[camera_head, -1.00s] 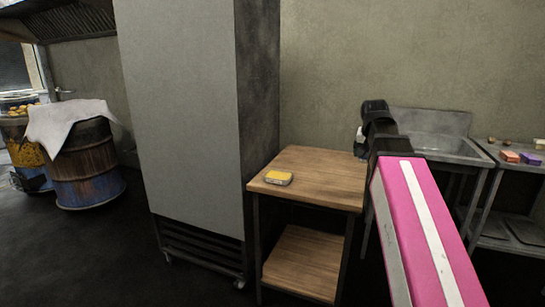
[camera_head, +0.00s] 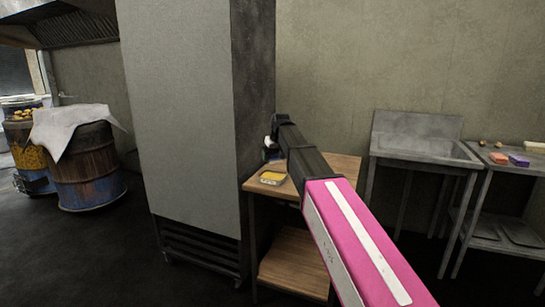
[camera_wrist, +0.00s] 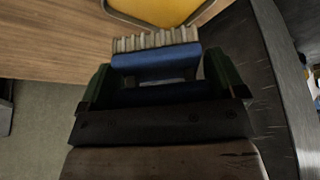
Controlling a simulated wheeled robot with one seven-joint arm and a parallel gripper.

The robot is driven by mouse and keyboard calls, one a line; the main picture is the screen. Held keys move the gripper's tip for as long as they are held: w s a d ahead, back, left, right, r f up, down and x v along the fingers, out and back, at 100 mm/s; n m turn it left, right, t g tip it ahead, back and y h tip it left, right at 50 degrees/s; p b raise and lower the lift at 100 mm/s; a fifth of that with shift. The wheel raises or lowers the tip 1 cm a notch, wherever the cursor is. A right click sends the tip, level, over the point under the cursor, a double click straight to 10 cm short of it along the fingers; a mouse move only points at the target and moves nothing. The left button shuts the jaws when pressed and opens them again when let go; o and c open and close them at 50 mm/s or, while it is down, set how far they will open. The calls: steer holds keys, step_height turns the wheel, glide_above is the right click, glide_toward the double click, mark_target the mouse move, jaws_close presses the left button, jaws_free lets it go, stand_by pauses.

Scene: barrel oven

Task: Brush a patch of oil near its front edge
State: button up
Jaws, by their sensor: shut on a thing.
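A patch of yellow oil (camera_head: 272,175) lies in a shallow grey tray (camera_head: 269,183) on the wooden table. In the wrist view the oil (camera_wrist: 160,8) and the tray's rounded rim (camera_wrist: 125,17) are at the top, partly cut off. My gripper (camera_wrist: 157,82) is shut on a brush with a blue body (camera_wrist: 155,58) and pale bristles (camera_wrist: 156,40). The bristles point towards the tray, just short of its rim in the picture; I cannot tell whether they touch anything. In the head view my gripper (camera_head: 271,149) is small and dark behind the tray.
The wooden table (camera_head: 340,167) stands beside a tall grey cabinet (camera_head: 185,120), which is close on the left of the tray. A metal sink (camera_head: 420,148) stands to the right, with sponges (camera_head: 518,160) on the bench beyond. Barrels (camera_head: 88,170) stand far left.

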mark_target(272, 175)
steer(key=shift+w+a+f, duration=0.25)
steer(key=shift+w+a, duration=0.05)
steer(key=shift+a, duration=0.15)
steer(key=shift+f, duration=2.9)
steer(key=shift+f, duration=0.6)
steer(key=shift+r, duration=0.1)
steer(key=shift+r, duration=3.45)
